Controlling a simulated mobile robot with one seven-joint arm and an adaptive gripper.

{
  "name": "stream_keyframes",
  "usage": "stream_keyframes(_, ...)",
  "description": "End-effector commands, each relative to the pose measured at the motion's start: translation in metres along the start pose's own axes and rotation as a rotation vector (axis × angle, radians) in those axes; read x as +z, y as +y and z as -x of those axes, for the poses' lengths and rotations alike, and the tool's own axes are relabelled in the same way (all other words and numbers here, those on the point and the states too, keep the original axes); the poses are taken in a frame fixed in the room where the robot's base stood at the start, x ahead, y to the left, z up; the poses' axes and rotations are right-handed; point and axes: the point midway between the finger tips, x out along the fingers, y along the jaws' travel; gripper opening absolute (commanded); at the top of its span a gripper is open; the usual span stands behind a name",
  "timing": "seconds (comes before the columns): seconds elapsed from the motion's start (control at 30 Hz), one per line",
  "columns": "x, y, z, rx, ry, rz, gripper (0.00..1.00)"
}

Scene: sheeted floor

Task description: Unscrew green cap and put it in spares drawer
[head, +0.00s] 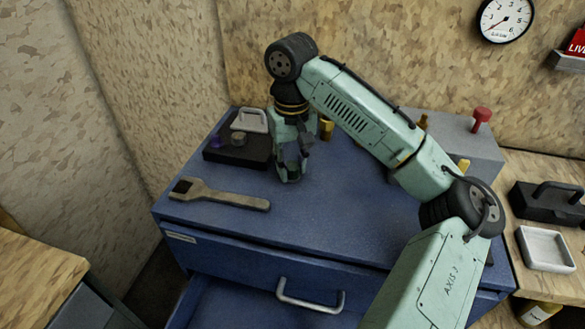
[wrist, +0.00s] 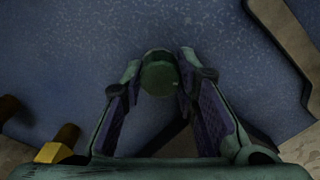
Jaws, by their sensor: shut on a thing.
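The green cap (wrist: 158,76) sits between my fingertips in the wrist view, and my gripper (wrist: 160,84) is shut on it. In the head view my gripper (head: 290,172) points down over the blue cabinet top (head: 330,215), to the right of the black block. The cap is mostly hidden by the fingers there, and I cannot tell how far it is above the top. A drawer (head: 235,303) in the cabinet front is pulled out, with a metal handle (head: 310,303). Its inside is partly visible and its label cannot be read.
A large wrench (head: 220,195) lies on the cabinet top, left of my gripper. The black block (head: 228,154) carries a white handle, a purple piece and a round grey piece. A grey box (head: 455,140) with a red knob stands at the right. The top's front middle is clear.

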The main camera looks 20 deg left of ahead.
Motion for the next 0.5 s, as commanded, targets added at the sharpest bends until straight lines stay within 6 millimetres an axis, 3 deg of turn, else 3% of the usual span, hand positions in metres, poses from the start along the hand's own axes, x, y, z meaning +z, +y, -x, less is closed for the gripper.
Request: stream_keyframes(0.5,0.0001,0.0001,-0.0001,-0.004,0.000,0.791,0.00)
